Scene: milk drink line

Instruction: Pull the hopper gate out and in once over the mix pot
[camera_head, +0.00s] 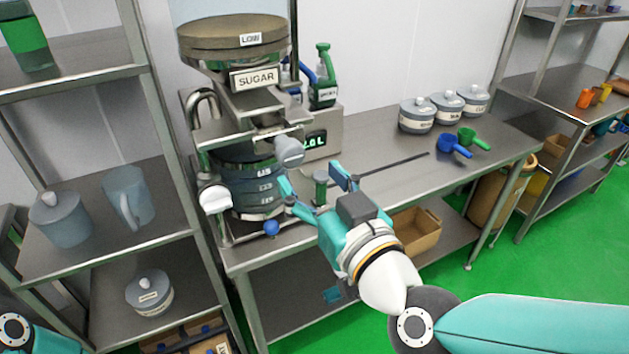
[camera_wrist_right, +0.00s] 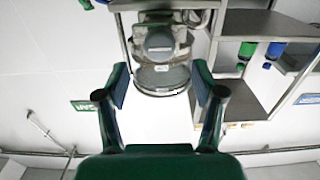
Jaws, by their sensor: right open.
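The sugar hopper (camera_head: 215,58) stands over the bench, with a SUGAR plate and a LOW label. A grey rounded knob (camera_head: 289,151), seemingly the gate's handle, sticks out below it; a similar knob shows in the wrist view (camera_wrist_right: 160,41). The grey mix pot (camera_head: 258,187), with marked bands, sits beneath the hopper. My right gripper (camera_head: 312,186) is open, in front of the pot and below the knob in the picture. In the wrist view its spread fingers (camera_wrist_right: 161,88) have nothing between their tips. My left gripper is not in view.
A green upright cylinder (camera_head: 320,188) and a dark rod (camera_head: 395,164) show near my right gripper. A shelf rack (camera_head: 165,230) stands left.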

